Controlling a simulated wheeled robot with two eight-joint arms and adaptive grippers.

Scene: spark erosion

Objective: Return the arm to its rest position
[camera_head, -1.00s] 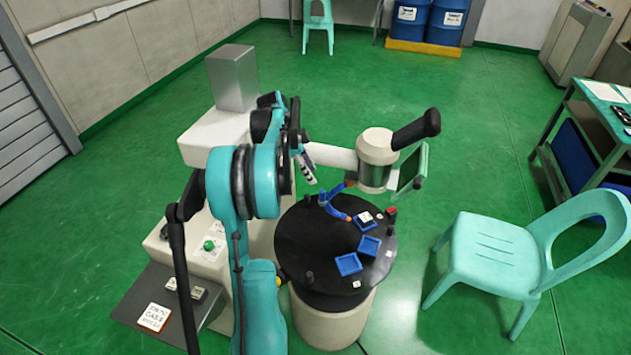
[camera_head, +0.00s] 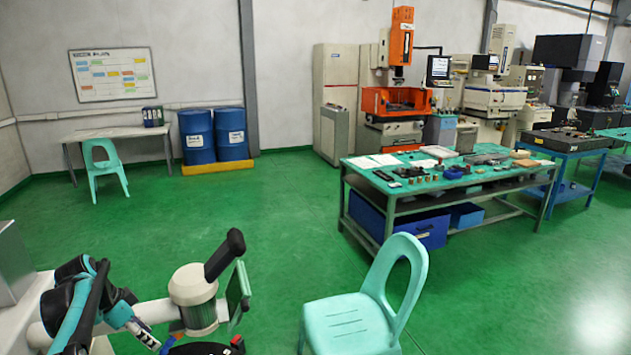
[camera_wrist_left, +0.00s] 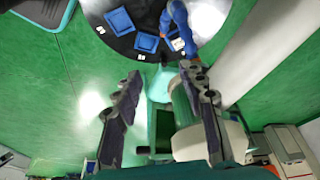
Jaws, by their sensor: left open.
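My left gripper (camera_head: 146,338) is at the lower left of the head view, beside a cream machine head (camera_head: 193,285) with a black tube on top. In the left wrist view its two dark fingers (camera_wrist_left: 162,75) stand wide apart with nothing between them. Beyond the fingertips is a black round table (camera_wrist_left: 122,40) carrying small blue trays (camera_wrist_left: 146,43). My left arm (camera_head: 76,312) is bent near the left edge. Only part of the arm shows. My right gripper is in no view.
A turquoise chair (camera_head: 345,322) stands right of the machine. A green workbench (camera_head: 400,186) with many small parts is farther back. Blue drums (camera_head: 197,136) stand by the back wall. Green floor between them is clear.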

